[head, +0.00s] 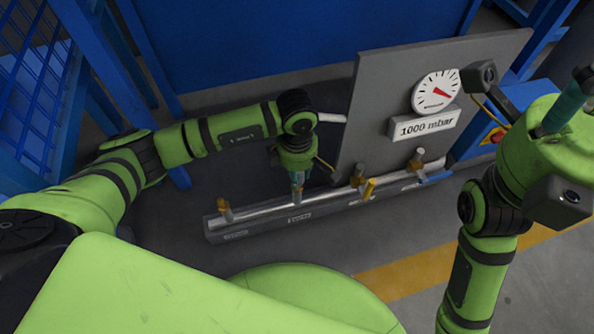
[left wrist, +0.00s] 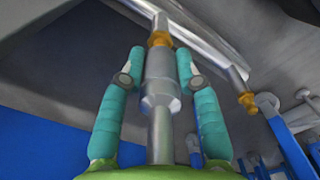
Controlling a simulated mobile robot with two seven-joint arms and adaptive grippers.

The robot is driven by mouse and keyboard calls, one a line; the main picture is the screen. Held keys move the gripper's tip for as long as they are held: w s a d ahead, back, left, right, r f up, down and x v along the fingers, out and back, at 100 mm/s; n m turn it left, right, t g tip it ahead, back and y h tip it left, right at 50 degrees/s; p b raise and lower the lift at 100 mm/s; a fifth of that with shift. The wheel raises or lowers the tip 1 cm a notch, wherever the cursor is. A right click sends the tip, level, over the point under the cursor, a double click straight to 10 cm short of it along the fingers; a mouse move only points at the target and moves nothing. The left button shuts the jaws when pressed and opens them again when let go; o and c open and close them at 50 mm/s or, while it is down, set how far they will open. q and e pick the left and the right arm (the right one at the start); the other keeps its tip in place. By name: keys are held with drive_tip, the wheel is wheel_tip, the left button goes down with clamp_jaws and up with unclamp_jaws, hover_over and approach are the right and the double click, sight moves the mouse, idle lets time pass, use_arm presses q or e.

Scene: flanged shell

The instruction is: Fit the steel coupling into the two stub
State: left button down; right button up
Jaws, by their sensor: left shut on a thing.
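The steel coupling (left wrist: 162,78) is a grey cylinder with a cone-shaped shoulder and a thinner stem running back towards the palm. My left gripper (head: 297,194) points down over the pipe rig, its teal fingers (left wrist: 160,62) on both sides of the coupling in the left wrist view. A brass-coloured ring (left wrist: 160,39) appears at the coupling's far end; I cannot tell whether they touch. A steel pipe (head: 260,209) lies along the rig's grey base. Which parts are the two stubs is unclear. My right gripper (head: 566,106) is partly in view at the right edge, its jaws unclear.
Brass fittings (head: 225,211) stand along the pipe, with a yellow handle (head: 369,189) and a blue handle (head: 436,178). A grey panel (head: 375,115) behind carries a gauge (head: 435,92) and a "1000 mbar" sign (head: 423,126). Floor in front of the base is clear.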

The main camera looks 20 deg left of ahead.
use_arm(q)
drive_tip(key=shift+f+b, duration=1.25)
drive_tip(key=shift+f, duration=0.35)
drive_tip(key=c, duration=0.8)
unclamp_jaws()
wheel_tip(320, 180, up, 12)
